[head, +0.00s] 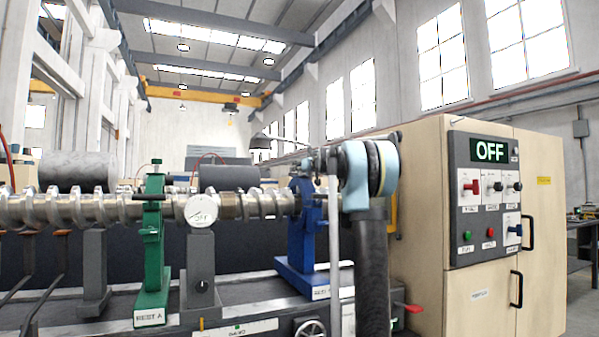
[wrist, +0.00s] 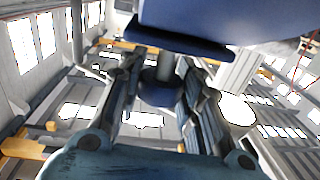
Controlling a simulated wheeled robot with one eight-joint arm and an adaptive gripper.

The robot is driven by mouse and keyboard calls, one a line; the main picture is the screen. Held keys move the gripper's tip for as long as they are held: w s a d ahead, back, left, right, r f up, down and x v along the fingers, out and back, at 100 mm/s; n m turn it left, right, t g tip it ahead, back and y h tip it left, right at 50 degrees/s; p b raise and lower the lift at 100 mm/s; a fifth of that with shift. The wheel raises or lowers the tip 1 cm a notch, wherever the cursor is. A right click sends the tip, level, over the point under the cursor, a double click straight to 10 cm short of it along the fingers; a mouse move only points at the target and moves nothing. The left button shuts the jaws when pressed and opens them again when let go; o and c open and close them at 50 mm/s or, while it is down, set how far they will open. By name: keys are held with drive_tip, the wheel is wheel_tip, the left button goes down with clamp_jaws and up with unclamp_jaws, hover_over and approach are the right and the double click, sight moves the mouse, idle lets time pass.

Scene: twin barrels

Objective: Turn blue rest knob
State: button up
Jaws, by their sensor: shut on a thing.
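The blue rest (head: 302,235), labelled as a rest, stands under the long screw shaft, left of my arm in the head view. In the wrist view its blue body (wrist: 190,22) fills the top. A short grey stem joins it to the round blue knob (wrist: 160,90). My gripper (wrist: 160,98) has one finger on each side of the knob and is shut on it. In the head view my gripper (head: 318,162) is at the upper part of the blue rest, where the knob is hidden by my wrist and fingers.
The green rest A (head: 154,245) stands to the left, with a grey stand (head: 200,265) beside it. The silver screw shaft (head: 90,208) runs across. The control cabinet (head: 485,200) on the right shows OFF. A red handle (head: 408,308) sticks out low beside my arm.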

drive_tip(key=m+t+h, duration=0.1)
drive_tip(key=m+h, duration=0.2)
drive_tip(key=h, duration=0.1)
drive_tip(key=shift+h, duration=0.4)
drive_tip(key=m+h, duration=0.3)
drive_tip(key=h, duration=0.2)
drive_tip(key=shift+m, duration=0.3)
drive_tip(key=m+g+h, duration=0.1)
drive_tip(key=m+h, duration=0.1)
drive_tip(key=h, duration=0.2)
drive_tip(key=m+g+h, duration=0.2)
drive_tip(key=m+h, duration=0.1)
drive_tip(key=shift+d+h, duration=0.1)
drive_tip(key=shift+h, duration=0.3)
drive_tip(key=shift+m, duration=0.3)
drive_tip(key=o, duration=1.1)
drive_tip(key=shift+s, duration=0.1)
drive_tip(key=v, duration=1.1)
drive_tip(key=shift+a, duration=0.4)
drive_tip(key=shift+s, duration=0.1)
